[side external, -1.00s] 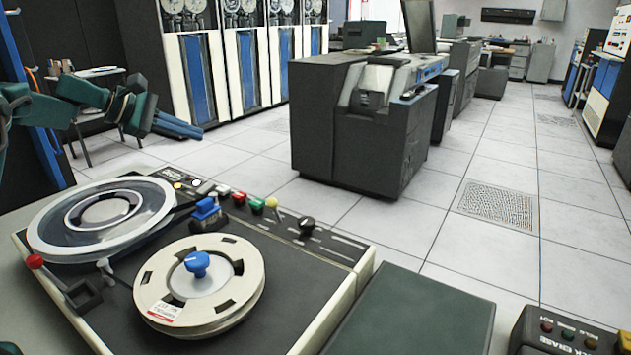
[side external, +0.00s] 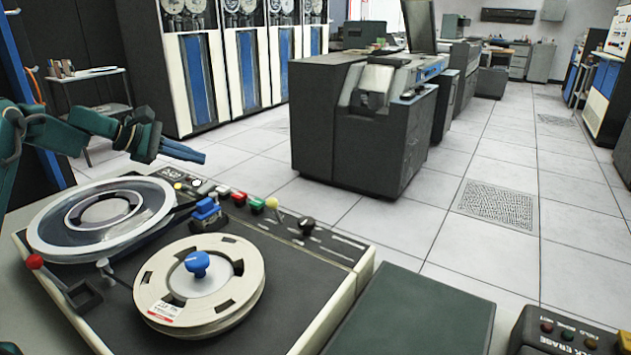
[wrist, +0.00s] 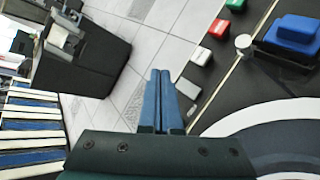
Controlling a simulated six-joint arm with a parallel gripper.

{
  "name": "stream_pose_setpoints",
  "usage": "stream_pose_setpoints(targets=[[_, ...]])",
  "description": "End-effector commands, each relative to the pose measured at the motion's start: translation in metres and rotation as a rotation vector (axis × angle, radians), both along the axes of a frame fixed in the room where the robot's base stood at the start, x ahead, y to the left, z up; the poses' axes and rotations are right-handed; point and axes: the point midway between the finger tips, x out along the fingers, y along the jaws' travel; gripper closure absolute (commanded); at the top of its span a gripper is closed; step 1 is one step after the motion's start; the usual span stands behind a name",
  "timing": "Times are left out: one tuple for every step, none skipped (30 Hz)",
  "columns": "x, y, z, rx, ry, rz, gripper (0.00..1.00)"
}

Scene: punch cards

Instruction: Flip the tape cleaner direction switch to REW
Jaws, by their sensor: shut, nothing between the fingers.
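The tape cleaner (side external: 290,290) lies on the bench, with a clear-flanged reel (side external: 60,235) at left and a cream reel (side external: 190,325) in front. Along its far edge sit a red button (side external: 238,199), a green button (side external: 257,206), a yellow-tipped lever (side external: 274,203) and a black knob (side external: 306,225). Their lettering is unreadable, so I cannot tell which is the direction switch. My gripper (side external: 203,157) is shut and empty, above and beyond the cleaner's far left part, apart from it. In the wrist view, its blue fingers (wrist: 160,72) lie together, left of the button row.
A blue block (side external: 206,213) stands up from the cleaner near the buttons and also shows in the wrist view (wrist: 291,33). A red-tipped lever (side external: 34,262) is at the left edge. A dark green panel (side external: 415,310) lies to the right. Open floor (side external: 420,240) lies beyond the bench.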

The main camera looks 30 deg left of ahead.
Motion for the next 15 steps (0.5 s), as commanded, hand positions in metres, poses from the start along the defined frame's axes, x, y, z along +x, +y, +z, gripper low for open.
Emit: stream_pose_setpoints(targets=[[0.001,-0.001,-0.008,-0.003,0.003,-0.002,1.00],[0.002,-0.001,-0.012,-0.003,0.004,-0.001,1.00],[0.003,0.000,-0.017,-0.003,0.003,0.000,1.00],[0.004,0.000,-0.019,-0.002,0.002,0.000,1.00],[0.005,0.000,-0.022,-0.002,0.002,0.000,1.00],[0.005,0.000,-0.026,-0.002,0.002,-0.001,1.00],[0.006,0.000,-0.028,-0.001,0.001,-0.001,1.00],[0.006,0.000,-0.030,-0.001,0.001,-0.001,1.00],[0.007,0.000,-0.032,-0.002,0.002,-0.001,1.00],[0.007,0.000,-0.034,0.000,0.002,-0.001,1.00],[0.007,0.000,-0.035,0.000,0.002,-0.001,1.00],[0.008,0.000,-0.036,0.001,0.001,-0.001,1.00],[0.008,0.000,-0.037,0.001,0.001,-0.001,1.00],[0.008,0.000,-0.037,0.001,0.001,0.000,1.00],[0.008,0.000,-0.038,0.001,0.000,0.000,1.00]])
